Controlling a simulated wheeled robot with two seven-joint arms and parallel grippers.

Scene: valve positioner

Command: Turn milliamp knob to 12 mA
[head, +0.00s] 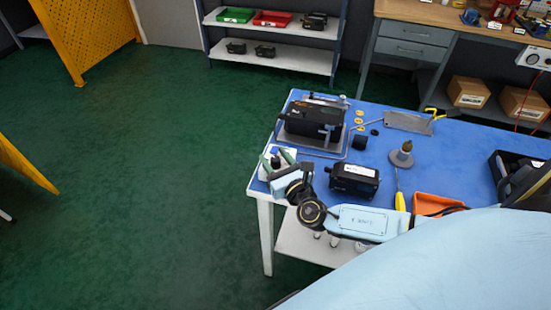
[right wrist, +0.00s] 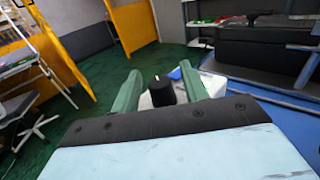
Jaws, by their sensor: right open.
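The milliamp knob looks like the black knob (right wrist: 162,92) with a white mark, standing on a small white box (right wrist: 213,83). In the head view the white box (head: 264,172) is at the near left corner of the blue table, partly hidden by my gripper. My right gripper (head: 280,156) has green fingers and is open. In the right wrist view its fingers (right wrist: 160,76) stand on either side of the knob, with gaps showing; contact is not visible. No mA reading is legible. My left gripper is not in view.
The black positioner (head: 313,121) sits just behind on the blue table (head: 390,160). A smaller black box (head: 354,180) is right of my gripper. Open floor is to the left.

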